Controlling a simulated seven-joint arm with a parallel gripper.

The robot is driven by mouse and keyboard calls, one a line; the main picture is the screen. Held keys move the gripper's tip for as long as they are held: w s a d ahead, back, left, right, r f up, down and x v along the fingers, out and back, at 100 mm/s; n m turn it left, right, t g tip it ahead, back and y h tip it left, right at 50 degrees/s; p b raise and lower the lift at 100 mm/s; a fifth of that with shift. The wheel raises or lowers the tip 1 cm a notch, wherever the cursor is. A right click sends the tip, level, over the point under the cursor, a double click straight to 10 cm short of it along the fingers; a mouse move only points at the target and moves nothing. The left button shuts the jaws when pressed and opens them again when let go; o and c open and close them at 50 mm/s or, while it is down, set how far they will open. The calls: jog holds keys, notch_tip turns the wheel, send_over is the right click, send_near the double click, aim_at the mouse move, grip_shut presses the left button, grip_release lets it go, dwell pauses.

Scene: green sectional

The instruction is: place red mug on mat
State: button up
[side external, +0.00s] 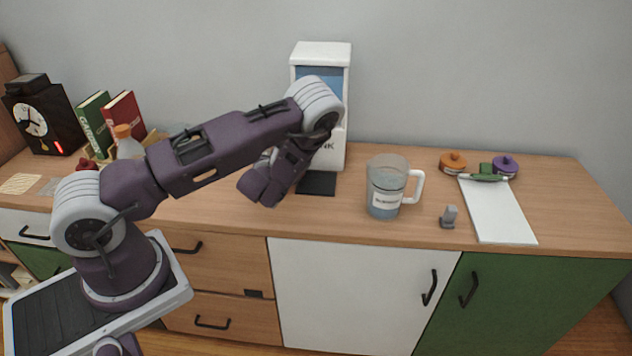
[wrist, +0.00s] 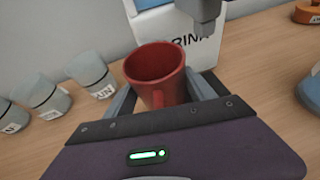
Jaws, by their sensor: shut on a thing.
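The red mug (wrist: 156,66) is upright in the wrist view, with its open rim and hollow inside visible. My gripper (wrist: 161,92) is shut on it, one finger on each side. In the side external view my forearm and wrist hang in front of the drink dispenser (side external: 338,126), and the mug and fingertips are hidden there. A dark flat pad (side external: 316,184), perhaps the mat, lies on the counter at the dispenser's foot. The dispenser and its grey spout (wrist: 205,12) show just beyond the mug in the wrist view.
A clear jug (side external: 387,187) and a small grey object (side external: 448,217) stand right of the dispenser. A white board (side external: 497,212), an orange pot (side external: 453,162) and a purple pot (side external: 505,165) are farther right. Several pale cups (wrist: 90,72) stand left in the wrist view.

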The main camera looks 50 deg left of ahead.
jog(key=m+t+h, duration=0.1)
jog(key=m+h, duration=0.1)
send_over(315, 183)
jog(key=shift+s+a+r, duration=0.1)
jog(key=shift+r, duration=0.3)
notch_tip(315, 183, down, 2)
jog(key=shift+f, duration=0.35)
jog(key=shift+f, duration=0.15)
jog(key=o, duration=1.8)
jog(key=shift+o, duration=0.2)
